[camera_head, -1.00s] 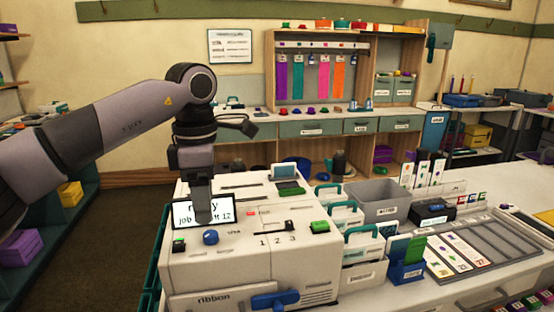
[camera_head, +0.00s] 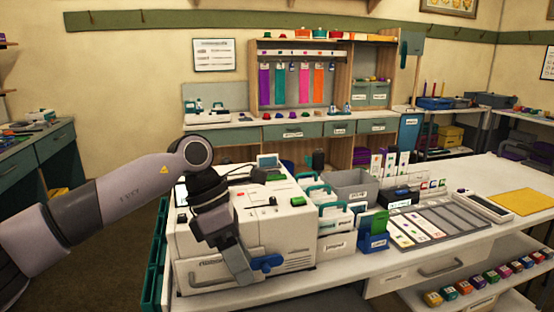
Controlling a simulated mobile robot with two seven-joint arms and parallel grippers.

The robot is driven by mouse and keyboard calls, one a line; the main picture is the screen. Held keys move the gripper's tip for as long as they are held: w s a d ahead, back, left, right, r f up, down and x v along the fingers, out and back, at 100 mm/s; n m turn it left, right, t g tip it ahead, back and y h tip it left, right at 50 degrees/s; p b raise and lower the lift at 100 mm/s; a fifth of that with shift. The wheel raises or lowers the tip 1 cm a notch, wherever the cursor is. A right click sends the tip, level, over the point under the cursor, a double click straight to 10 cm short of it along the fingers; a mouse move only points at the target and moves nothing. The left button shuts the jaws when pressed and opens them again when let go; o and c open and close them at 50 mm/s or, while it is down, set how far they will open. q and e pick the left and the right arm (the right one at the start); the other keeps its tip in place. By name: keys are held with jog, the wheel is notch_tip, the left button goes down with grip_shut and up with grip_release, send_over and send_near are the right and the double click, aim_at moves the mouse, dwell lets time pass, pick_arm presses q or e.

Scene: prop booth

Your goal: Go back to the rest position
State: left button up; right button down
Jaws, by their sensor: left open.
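My left arm comes in from the left, and my left gripper (camera_head: 240,268) points down in front of the white ribbon machine (camera_head: 285,226). The gripper is open, with nothing seen between its fingers. I cannot tell whether the gripper touches the machine's front. A blue handle (camera_head: 267,263) on the machine is just right of the gripper. My right gripper is not in view.
White card bins (camera_head: 336,224), a grey bin (camera_head: 350,187) and a tray with strips (camera_head: 440,222) stand on the white table right of the machine. A yellow sheet (camera_head: 520,202) lies farther right. Coloured blocks (camera_head: 470,286) line a lower shelf. Open floor (camera_head: 120,250) lies left.

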pick_arm(q)
jog(key=s+d+f+n+g+h, duration=0.1)
jog(key=s+d+n+h, duration=0.3)
jog(key=d+h, duration=0.3)
jog(key=s+d+f+n+h, duration=0.1)
jog(key=s+d+n+h, duration=0.35)
jog(key=d+h, duration=0.2)
jog(key=w+a+f+n+t+y, duration=0.1)
jog(key=a+f+n+t+y, duration=0.45)
jog(key=n+t, duration=0.7)
jog(key=w+a+f+n+t+y, duration=0.2)
jog(key=a+f+n+t, duration=0.6)
jog(key=n, duration=0.9)
jog(key=s+a+f+n+g+y, duration=0.7)
jog(key=s+a+f+n, duration=0.4)
jog(key=s+a+f, duration=0.3)
notch_tip(320, 180, down, 3)
jog(key=shift+s+f+y, duration=0.1)
jog(key=shift+s+y, duration=0.6)
jog(key=shift+s, duration=0.4)
